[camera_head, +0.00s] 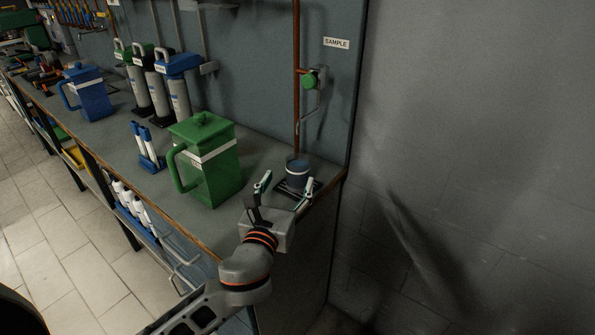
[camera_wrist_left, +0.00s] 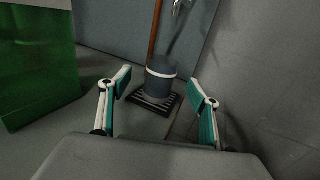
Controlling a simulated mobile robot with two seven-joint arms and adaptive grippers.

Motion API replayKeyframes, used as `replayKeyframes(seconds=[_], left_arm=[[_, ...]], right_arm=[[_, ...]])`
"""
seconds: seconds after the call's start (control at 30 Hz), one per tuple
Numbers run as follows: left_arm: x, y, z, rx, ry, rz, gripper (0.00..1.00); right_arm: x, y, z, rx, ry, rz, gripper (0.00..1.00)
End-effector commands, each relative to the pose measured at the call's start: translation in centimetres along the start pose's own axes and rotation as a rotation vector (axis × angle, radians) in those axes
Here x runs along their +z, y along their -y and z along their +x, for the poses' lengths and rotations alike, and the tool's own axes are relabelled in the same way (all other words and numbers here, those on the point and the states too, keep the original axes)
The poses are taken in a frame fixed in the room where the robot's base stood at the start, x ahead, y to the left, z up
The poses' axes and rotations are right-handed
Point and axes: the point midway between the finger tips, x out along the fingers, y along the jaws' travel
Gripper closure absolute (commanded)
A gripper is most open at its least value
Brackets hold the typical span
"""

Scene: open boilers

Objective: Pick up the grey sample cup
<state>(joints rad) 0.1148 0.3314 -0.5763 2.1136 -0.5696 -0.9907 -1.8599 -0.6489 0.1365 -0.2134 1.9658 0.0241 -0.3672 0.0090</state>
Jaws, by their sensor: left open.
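The grey sample cup (camera_head: 297,175) is dark blue-grey with a white band. It stands upright on a black slotted drip tray (camera_head: 284,187) at the right end of the bench, below the sample tap. In the left wrist view the cup (camera_wrist_left: 160,78) stands ahead, between and beyond the fingertips, on the tray (camera_wrist_left: 151,104). My left gripper (camera_head: 287,183) is open and empty, just in front of the cup, with its fingers apart; it also shows in the left wrist view (camera_wrist_left: 160,88). I see no contact with the cup. My right gripper is not in view.
A green lidded jug (camera_head: 212,172) stands close left of my left gripper. The green-handled sample tap (camera_head: 310,80) and its bent spout hang above the cup. A wall (camera_head: 460,130) lies to the right. A blue stand with bottles (camera_head: 148,150) and a blue jug (camera_head: 90,97) are farther left.

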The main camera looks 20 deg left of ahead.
Motion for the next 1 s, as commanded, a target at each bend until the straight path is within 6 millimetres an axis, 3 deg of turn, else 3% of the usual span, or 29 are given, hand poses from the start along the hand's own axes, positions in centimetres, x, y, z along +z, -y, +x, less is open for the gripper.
replayKeyframes(seconds=[0.2,0.5,0.8,0.93,0.97,1.0], left_arm=[[0.3,0.1,2.3,0.002,0.001,-0.002,0.38],[0.7,0.4,6.1,0.001,-0.001,-0.001,0.38],[0.7,0.4,6.4,0.001,-0.002,-0.001,0.38],[0.7,0.4,6.4,0.001,-0.002,-0.001,0.72],[0.7,0.4,6.4,0.001,-0.002,-0.001,0.78],[0.7,0.4,6.4,0.001,-0.002,-0.001,0.78]], right_arm=[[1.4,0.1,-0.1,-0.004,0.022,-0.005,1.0],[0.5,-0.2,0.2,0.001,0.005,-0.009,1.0],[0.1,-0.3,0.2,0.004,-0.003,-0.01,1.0],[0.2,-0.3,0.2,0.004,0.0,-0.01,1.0],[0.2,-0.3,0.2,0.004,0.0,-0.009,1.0],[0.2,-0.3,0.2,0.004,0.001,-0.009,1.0]])
